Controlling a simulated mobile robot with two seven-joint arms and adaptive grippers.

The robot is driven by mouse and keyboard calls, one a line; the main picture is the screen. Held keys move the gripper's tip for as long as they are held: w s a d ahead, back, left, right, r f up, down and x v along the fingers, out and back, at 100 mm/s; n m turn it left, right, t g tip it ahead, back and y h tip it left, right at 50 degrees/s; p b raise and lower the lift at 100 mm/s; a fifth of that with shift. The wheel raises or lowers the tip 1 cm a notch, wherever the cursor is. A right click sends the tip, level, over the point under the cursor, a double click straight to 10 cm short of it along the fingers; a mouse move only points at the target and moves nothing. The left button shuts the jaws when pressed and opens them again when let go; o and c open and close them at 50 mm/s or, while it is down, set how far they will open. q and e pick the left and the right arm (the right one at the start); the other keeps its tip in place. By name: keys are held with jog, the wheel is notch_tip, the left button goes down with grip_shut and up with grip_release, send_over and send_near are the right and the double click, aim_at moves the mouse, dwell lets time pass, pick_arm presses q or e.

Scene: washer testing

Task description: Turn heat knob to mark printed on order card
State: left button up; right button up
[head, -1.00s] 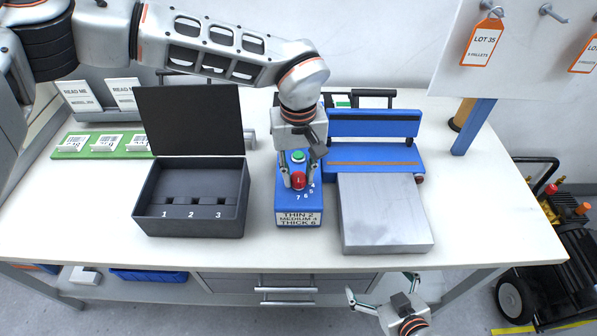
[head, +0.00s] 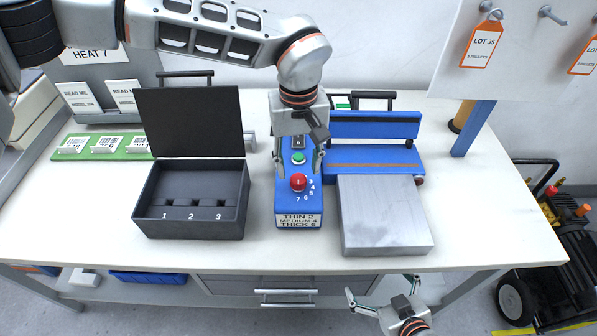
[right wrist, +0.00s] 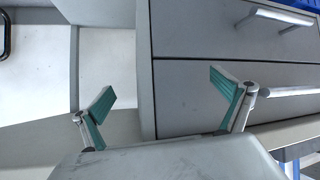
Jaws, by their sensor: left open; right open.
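The red heat knob (head: 298,183) sits on top of the blue control box (head: 284,208), with printed numbers such as 3, 4, 5, 6 and 7 around its right and front. Its exact pointer direction is too small to tell. The order card (head: 90,56) at the back left reads HEAT 7. My left gripper (head: 298,163) is open above and behind the knob, apart from it, with its fingers either side of the green button (head: 299,159). My right gripper (head: 382,288) is open and empty in front of the table; it also shows in the right wrist view (right wrist: 162,88).
A black open-lidded box (head: 190,222) with slots 1, 2, 3 stands left of the control box. A blue sealer (head: 372,155) with a grey plate (head: 385,218) stands to its right. Drawers (right wrist: 220,90) lie before my right gripper.

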aim_at(299, 178)
pick_arm(q)
notch_tip(299, 178, up, 8)
dwell(0.7)
